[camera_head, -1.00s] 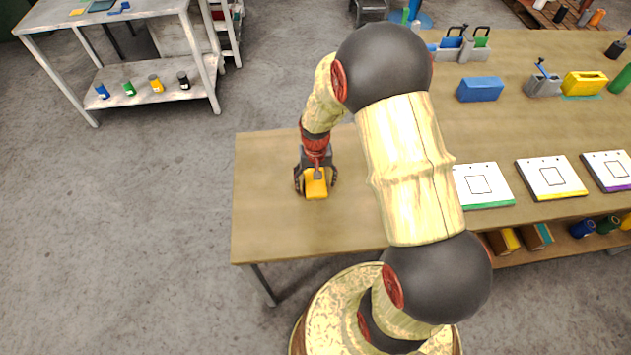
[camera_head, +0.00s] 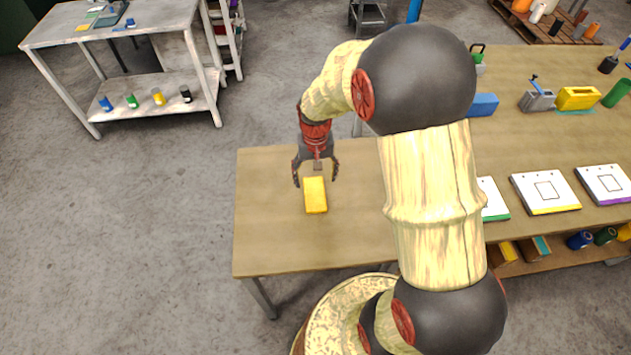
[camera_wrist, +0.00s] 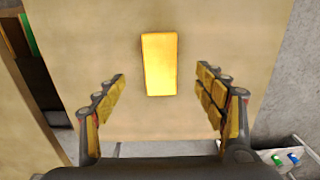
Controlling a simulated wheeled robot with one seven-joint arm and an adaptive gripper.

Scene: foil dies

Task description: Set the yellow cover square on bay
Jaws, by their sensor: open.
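A yellow block (camera_head: 315,196), which looks like the yellow cover, lies flat on the left part of the wooden table (camera_head: 270,235). It also shows in the wrist view (camera_wrist: 159,64), upright in the picture and between the lines of the fingers. My gripper (camera_head: 316,173) is open and empty, above and just behind the yellow block, apart from it. In the wrist view its two fingers (camera_wrist: 165,95) are spread wide. I cannot tell which place is the bay; a white board with a yellow edge and a drawn square (camera_head: 546,191) lies on the table at right.
Boards with a green edge (camera_head: 493,199) and a purple edge (camera_head: 606,184) flank it. A blue block (camera_head: 482,105), a grey holder (camera_head: 537,100) and a yellow box (camera_head: 578,97) stand further back. The table around the yellow block is clear. A white shelf table (camera_head: 120,30) stands at far left.

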